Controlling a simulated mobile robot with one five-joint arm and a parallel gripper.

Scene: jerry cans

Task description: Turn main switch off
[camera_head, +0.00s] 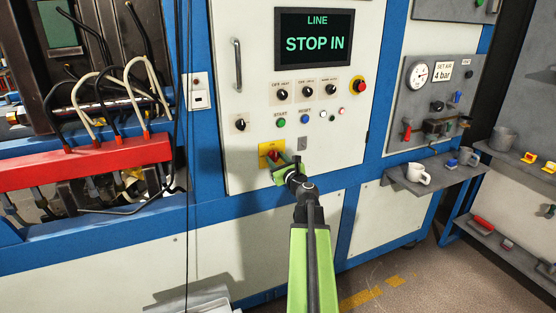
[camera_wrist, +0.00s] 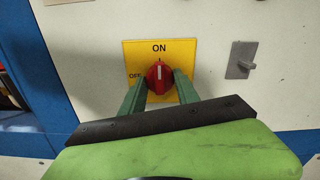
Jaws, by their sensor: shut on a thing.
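The main switch is a red rotary knob (camera_wrist: 159,76) on a yellow plate (camera_wrist: 134,54) marked ON at the top and OFF at the left. The white mark on the knob points up, towards ON. My gripper (camera_wrist: 160,84) is shut on the red knob, one green finger on each side. In the head view, my gripper (camera_head: 279,163) reaches the yellow plate (camera_head: 266,149) low on the white cabinet door; the knob is mostly hidden there by the gripper.
A grey toggle switch (camera_wrist: 241,60) sits right of the plate. Above are a START button (camera_head: 281,123), other knobs, a red emergency button (camera_head: 358,86) and a screen (camera_head: 315,38) reading LINE STOP IN.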

